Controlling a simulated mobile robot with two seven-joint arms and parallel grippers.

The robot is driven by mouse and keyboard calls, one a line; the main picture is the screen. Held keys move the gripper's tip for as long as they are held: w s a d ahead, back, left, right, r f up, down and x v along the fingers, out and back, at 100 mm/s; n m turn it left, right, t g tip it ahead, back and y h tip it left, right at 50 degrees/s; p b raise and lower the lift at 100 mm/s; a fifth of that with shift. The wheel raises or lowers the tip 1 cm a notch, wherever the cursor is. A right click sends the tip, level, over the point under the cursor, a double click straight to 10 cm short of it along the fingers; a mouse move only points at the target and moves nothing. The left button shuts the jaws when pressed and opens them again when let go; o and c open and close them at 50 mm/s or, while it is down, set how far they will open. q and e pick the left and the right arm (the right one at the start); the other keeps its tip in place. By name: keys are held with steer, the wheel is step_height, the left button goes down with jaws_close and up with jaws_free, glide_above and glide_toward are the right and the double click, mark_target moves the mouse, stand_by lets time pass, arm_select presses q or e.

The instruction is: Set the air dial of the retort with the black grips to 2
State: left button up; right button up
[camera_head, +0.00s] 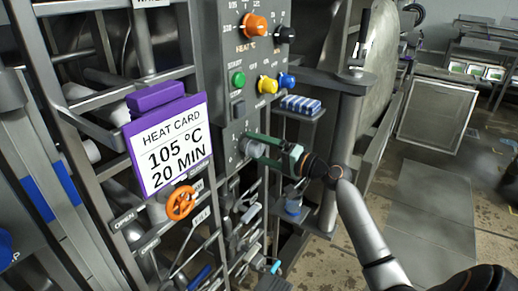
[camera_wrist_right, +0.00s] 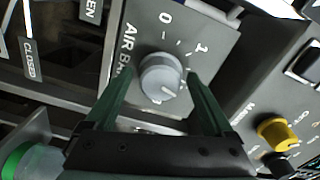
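In the head view, the dial (camera_head: 246,147) sits low on the control panel. My right gripper (camera_head: 252,147) reaches it from the right. In the right wrist view, its green fingers (camera_wrist_right: 159,74) stand apart on either side of the knob; contact is unclear. My left gripper is out of view. I cannot make out black grips.
Above the dial are an orange heat knob (camera_head: 255,25), a green button (camera_head: 238,79), a yellow knob (camera_head: 267,84) and a blue knob (camera_head: 287,80). A heat card (camera_head: 168,147) reads 105 °C, 20 MIN. An orange handwheel (camera_head: 181,203) is below it. Open floor lies right.

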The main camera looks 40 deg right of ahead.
steer(key=shift+s, duration=0.1)
steer(key=shift+s+d+f, duration=0.1)
steer(key=shift+s, duration=0.15)
steer(key=b+v, duration=0.3)
steer(key=v, duration=0.8)
steer(key=shift+s, duration=0.4)
steer(key=shift+d, duration=0.1)
